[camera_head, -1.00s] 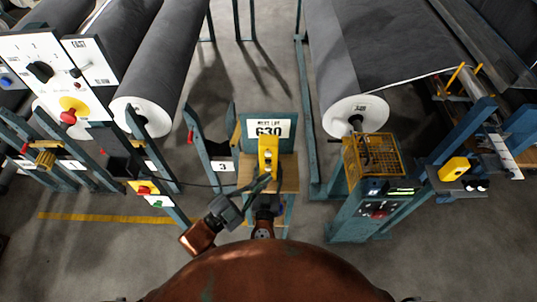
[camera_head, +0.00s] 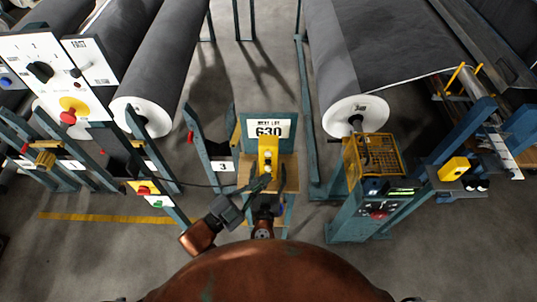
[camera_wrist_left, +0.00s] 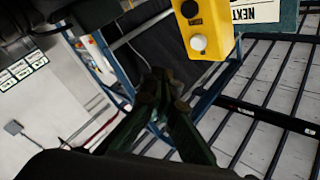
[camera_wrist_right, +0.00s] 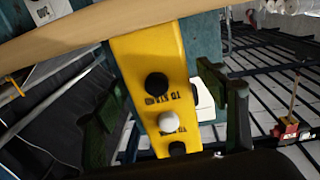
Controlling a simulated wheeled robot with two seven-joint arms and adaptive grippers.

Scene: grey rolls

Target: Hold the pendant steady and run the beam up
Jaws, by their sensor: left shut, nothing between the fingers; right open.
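The yellow pendant (camera_head: 268,152) stands upright before the NEXT LOT 630 sign. In the right wrist view the pendant (camera_wrist_right: 152,75) shows a black button marked TO STAND, a white button below it and another black button lower down. My right gripper (camera_wrist_right: 168,105) is open, one finger on each side of the pendant; I cannot tell whether either touches it. My left gripper (camera_head: 262,184) is shut and empty, just below the pendant. In the left wrist view its closed fingertips (camera_wrist_left: 160,85) are apart from the pendant (camera_wrist_left: 203,30). Grey rolls with white ends (camera_head: 355,115) lie behind.
A wooden shelf (camera_head: 286,160) and the sign (camera_head: 268,130) stand around the pendant. A control post (camera_head: 365,205) with a yellow basket (camera_head: 375,157) is at right. A white panel (camera_head: 45,70) with a red knob is at left. Open floor lies between the rolls.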

